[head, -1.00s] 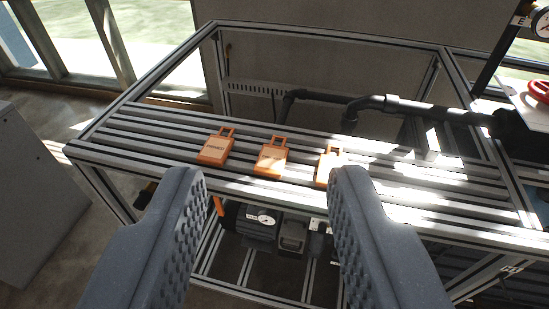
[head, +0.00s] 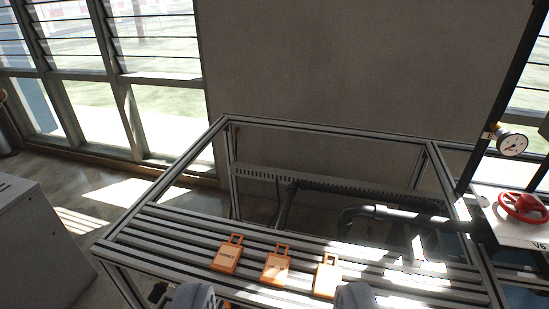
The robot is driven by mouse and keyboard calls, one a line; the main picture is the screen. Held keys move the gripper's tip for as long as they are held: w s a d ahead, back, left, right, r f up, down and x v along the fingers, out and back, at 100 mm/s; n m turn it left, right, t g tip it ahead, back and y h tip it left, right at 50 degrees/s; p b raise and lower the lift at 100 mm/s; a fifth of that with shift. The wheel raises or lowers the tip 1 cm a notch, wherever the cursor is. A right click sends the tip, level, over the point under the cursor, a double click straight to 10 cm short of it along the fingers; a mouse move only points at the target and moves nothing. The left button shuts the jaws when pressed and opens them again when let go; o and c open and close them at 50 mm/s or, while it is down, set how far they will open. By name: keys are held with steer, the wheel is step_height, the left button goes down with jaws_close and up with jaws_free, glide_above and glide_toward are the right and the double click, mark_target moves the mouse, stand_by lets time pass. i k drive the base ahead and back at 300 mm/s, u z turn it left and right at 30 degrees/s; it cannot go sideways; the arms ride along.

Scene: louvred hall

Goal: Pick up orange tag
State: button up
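Three orange tags lie in a row on the slatted metal bench top (head: 190,232). The left tag (head: 227,257), the middle tag (head: 275,269) and the right tag (head: 326,279) each have a loop handle at the far end. The right tag is partly in bright sunlight. My gripper (head: 274,297) shows only its two grey fingertips at the bottom edge. They are wide apart with nothing between them, on the near side of the tags. The rest of the gripper is out of the frame.
Dark pipes (head: 385,212) run behind the slats. A red valve wheel (head: 522,207) and a pressure gauge (head: 512,142) stand at the right. A grey cabinet (head: 40,245) is at the left. A plain wall and louvred windows are behind.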

mark_target(276, 270)
steer(key=z, duration=0.1)
steer(key=k, duration=0.45)
steer(key=u, duration=0.7)
steer(key=i, duration=1.5)
steer(key=z, duration=0.55)
